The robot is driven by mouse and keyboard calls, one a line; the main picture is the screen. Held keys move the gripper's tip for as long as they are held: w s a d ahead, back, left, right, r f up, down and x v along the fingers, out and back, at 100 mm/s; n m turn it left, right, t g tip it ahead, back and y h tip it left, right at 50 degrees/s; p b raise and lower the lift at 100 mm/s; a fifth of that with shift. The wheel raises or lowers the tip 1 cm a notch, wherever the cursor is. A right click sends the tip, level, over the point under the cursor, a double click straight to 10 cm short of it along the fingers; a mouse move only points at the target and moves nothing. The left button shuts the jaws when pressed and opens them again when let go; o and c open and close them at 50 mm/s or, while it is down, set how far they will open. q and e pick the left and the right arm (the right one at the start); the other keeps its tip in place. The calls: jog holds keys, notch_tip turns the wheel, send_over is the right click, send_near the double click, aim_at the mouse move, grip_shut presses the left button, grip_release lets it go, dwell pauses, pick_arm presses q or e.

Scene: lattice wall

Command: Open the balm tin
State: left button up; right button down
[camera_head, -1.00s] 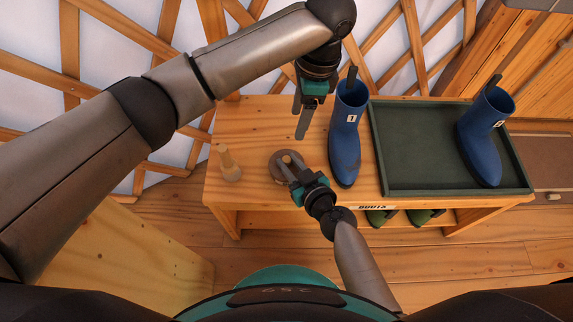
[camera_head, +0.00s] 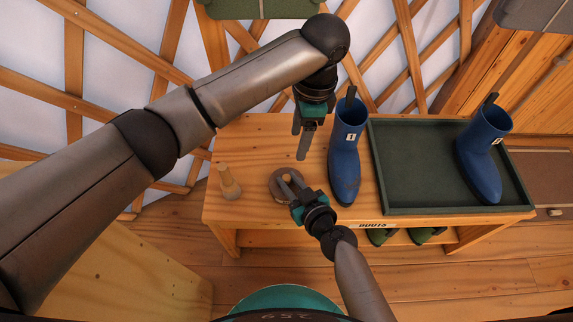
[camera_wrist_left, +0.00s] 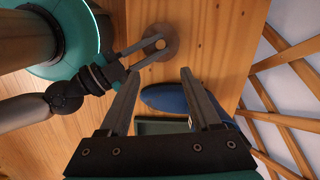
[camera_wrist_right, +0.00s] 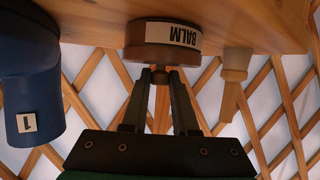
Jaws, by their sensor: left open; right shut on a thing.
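The round brown balm tin (camera_head: 277,195) stands on the wooden bench, left of the near blue boot. In the right wrist view the tin (camera_wrist_right: 143,52) appears upside down, with its BALM label facing me and its lid seated on the body. My right gripper (camera_head: 290,184) is shut on the small knob (camera_wrist_right: 163,75) on top of the lid, its fingers on either side. My left gripper (camera_head: 299,143) is open and empty, held above the bench behind the tin and left of the boot. The left wrist view also shows the tin (camera_wrist_left: 170,40).
A wooden peg-like piece (camera_head: 229,183) stands left of the tin. A blue boot marked 1 (camera_head: 346,160) stands close on the right. A green tray (camera_head: 415,209) holds another blue boot (camera_head: 483,150). Green footwear (camera_head: 425,235) sits on the shelf below. Lattice wall stands behind.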

aim_at(286, 178)
pick_arm(q)
jog(key=a+f+n, duration=0.1)
jog(key=f, duration=0.4)
jog(key=f+n+h, duration=0.1)
jog(key=f, duration=0.4)
jog(key=a+f+n, duration=0.1)
jog(key=f+n, duration=0.1)
jog(key=f, duration=0.3)
jog(key=shift+s+a, duration=0.1)
jog(key=shift+a, duration=0.2)
grip_shut()
jog(key=shift+r, duration=0.1)
dwell(0.5)
